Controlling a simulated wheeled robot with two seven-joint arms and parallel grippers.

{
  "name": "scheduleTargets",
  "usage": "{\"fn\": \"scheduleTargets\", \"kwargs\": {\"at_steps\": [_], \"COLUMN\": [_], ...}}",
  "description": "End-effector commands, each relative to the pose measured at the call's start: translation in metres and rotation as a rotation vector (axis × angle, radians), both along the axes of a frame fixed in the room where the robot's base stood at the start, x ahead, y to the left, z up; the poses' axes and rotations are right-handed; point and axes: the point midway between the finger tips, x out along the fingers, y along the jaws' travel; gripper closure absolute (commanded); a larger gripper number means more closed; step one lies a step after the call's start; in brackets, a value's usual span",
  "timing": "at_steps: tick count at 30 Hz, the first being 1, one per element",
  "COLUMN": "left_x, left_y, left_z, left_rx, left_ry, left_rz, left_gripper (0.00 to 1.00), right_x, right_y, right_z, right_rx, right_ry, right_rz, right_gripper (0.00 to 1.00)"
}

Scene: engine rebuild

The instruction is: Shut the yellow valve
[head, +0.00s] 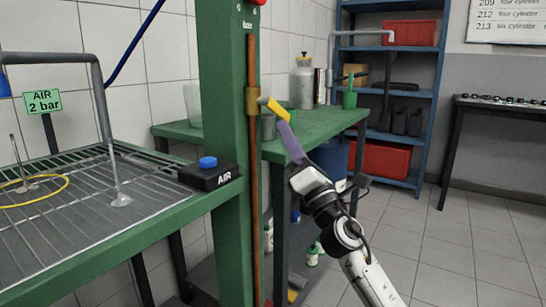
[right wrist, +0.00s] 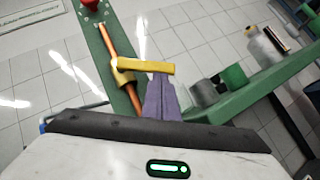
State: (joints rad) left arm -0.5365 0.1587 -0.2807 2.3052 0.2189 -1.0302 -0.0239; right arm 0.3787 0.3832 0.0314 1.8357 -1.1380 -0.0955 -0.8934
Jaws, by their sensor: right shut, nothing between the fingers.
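The yellow valve has a brass body (head: 252,100) on a copper pipe (head: 252,190) that runs down a green post. Its yellow lever (head: 276,108) points out to the right and somewhat down in the head view, at an angle to the pipe. In the right wrist view the lever (right wrist: 148,67) also stands out sideways from the pipe. My right gripper (head: 284,124), with purple fingers, is shut and empty. Its fingertips (right wrist: 160,78) are right at the lever's outer part; I cannot tell whether they touch it. My left gripper is not in view.
A green bench (head: 325,125) with a metal can (head: 302,82) stands behind the post. A wire-grid table (head: 85,200) and a black AIR box with a blue button (head: 208,170) are at left. A blue shelf (head: 425,110) stands behind. The floor at right is clear.

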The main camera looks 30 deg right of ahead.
Motion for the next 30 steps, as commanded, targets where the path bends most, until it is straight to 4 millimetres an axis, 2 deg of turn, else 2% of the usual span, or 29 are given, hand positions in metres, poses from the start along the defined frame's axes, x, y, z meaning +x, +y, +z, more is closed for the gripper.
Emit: {"fn": "scheduleTargets", "kwargs": {"at_steps": [11, 21, 30], "left_x": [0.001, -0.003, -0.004], "left_y": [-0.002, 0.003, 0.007], "left_z": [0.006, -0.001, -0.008], "left_rx": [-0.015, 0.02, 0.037], "left_ry": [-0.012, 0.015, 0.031], "left_rz": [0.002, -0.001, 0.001], "left_gripper": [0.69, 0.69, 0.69], "right_x": [0.007, 0.01, 0.01], "right_y": [-0.016, -0.026, -0.03], "right_z": [0.014, 0.028, 0.033], "right_rx": [0.003, 0.003, 0.004], "right_ry": [0.003, 0.001, 0.0], "right_rz": [0.002, -0.001, -0.001], "right_gripper": [1.0, 1.0, 1.0]}}
